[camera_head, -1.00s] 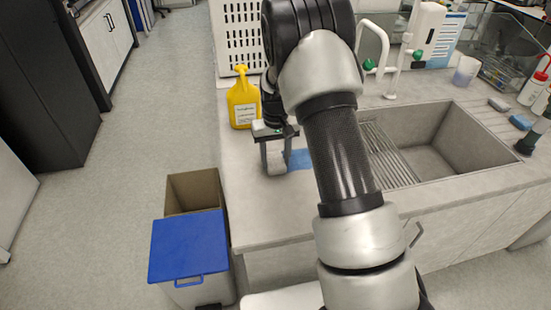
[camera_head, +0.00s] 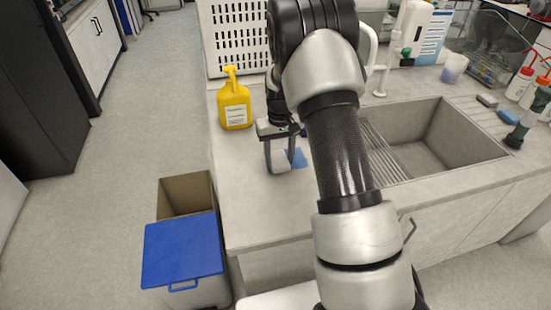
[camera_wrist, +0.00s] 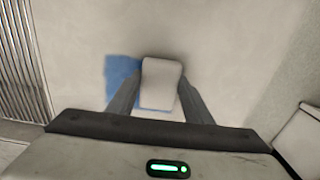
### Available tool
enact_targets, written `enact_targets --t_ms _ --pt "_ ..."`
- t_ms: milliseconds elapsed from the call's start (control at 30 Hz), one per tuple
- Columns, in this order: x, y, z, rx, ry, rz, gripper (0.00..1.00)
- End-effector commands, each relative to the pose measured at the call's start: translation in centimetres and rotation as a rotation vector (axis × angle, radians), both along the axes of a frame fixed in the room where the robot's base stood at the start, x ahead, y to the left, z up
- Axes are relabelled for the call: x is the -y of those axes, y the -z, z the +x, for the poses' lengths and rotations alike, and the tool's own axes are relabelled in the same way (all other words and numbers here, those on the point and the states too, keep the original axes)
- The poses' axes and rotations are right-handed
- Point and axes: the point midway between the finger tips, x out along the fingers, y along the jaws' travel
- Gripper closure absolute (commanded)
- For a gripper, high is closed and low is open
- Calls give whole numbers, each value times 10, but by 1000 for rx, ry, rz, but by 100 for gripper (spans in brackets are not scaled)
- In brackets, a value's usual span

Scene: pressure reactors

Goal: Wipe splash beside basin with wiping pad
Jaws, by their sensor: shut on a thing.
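My gripper (camera_head: 279,160) is shut on a pale wiping pad (camera_head: 281,159), which sits between the two fingers low over the counter, left of the basin. The pad also shows in the wrist view (camera_wrist: 160,85). The blue splash (camera_head: 297,157) lies on the counter beside the pad, between it and my arm. In the wrist view the splash (camera_wrist: 121,68) shows left of the pad, with a thin blue line at the pad's lower edge. The pad hides part of that area. I cannot tell whether the pad touches the counter. The basin (camera_head: 440,140) is right of my arm.
A bin with a blue lid (camera_head: 182,250) stands on the floor at the counter's left end. The front-left counter is bare.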

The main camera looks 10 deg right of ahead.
Motion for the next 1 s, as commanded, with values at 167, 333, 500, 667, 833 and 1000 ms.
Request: enact_targets --t_ms 167,333,500,667,833,1000 --pt "16 2 0 0 3 0 72" --pt "29 3 0 -1 1 0 72" --pt "33 3 -1 -1 1 0 72" --pt "45 3 -1 -2 3 -1 72" --pt "60 3 0 -1 3 -1 72" --pt "66 2 0 -1 0 -1 72"
